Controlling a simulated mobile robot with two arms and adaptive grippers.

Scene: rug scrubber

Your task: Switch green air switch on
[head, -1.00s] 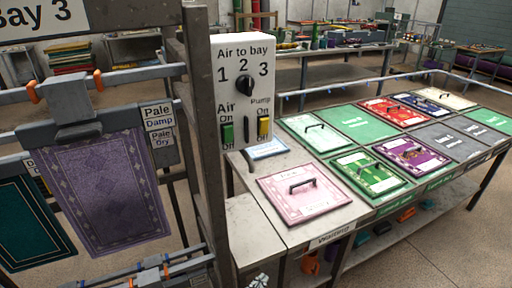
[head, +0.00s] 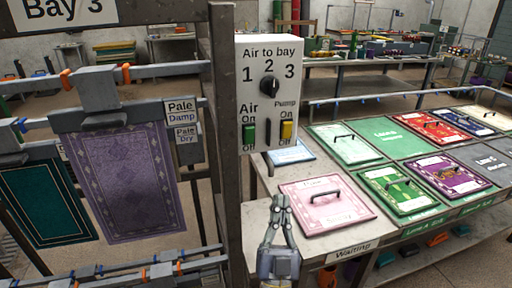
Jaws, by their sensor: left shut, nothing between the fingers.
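The white control box (head: 269,85) is fixed to a grey post at the centre of the head view. It has a green air switch (head: 249,133) at lower left, between "On" and "Off" labels. The switch's tilt is too small to tell. A yellow pump switch (head: 287,130) sits to its right, and a black dial (head: 268,86) is above, under the numbers 1, 2 and 3. My left gripper (head: 280,199) is shut and empty, below the box and apart from it, in front of the worktable. My right gripper is not in view.
The worktable (head: 260,222) on the right holds a pink rug panel (head: 326,204) and several other coloured panels. The grey post (head: 224,130) stands left of the box. A purple rug (head: 125,182) hangs from a rail at left. The space between gripper and box looks clear.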

